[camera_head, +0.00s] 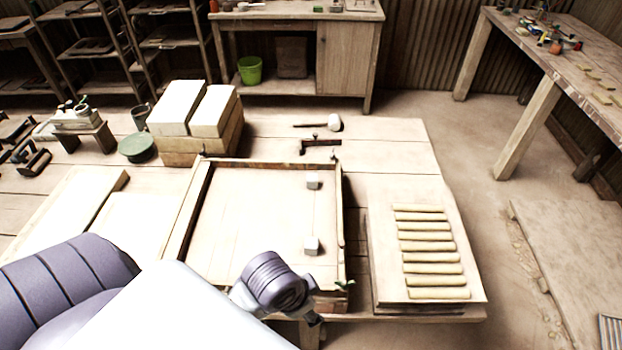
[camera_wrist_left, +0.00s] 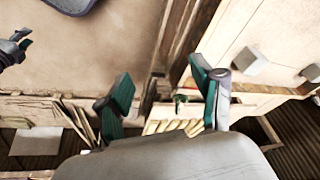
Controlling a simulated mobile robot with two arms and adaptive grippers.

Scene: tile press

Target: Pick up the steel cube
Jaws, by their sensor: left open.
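Two small grey cubes lie inside the wooden frame in the head view: a far cube (camera_head: 313,181) and a near cube (camera_head: 311,245). Both look metallic grey; I cannot tell for sure which is steel. Two cubes also show at the right of the left wrist view, one nearer the middle (camera_wrist_left: 250,62) and one at the edge (camera_wrist_left: 311,72). My left gripper (camera_wrist_left: 162,95) is open and empty, its teal fingers apart, to the side of the cubes. In the head view my arm mostly hides it. A dark gripper-like part, probably my right gripper (camera_wrist_left: 12,48), shows at the left edge.
The shallow wooden frame (camera_head: 190,215) has raised walls around the cubes. A board with several yellowish strips (camera_head: 435,254) lies to the right. Pale blocks (camera_head: 176,105) and a mallet (camera_head: 333,122) are farther back.

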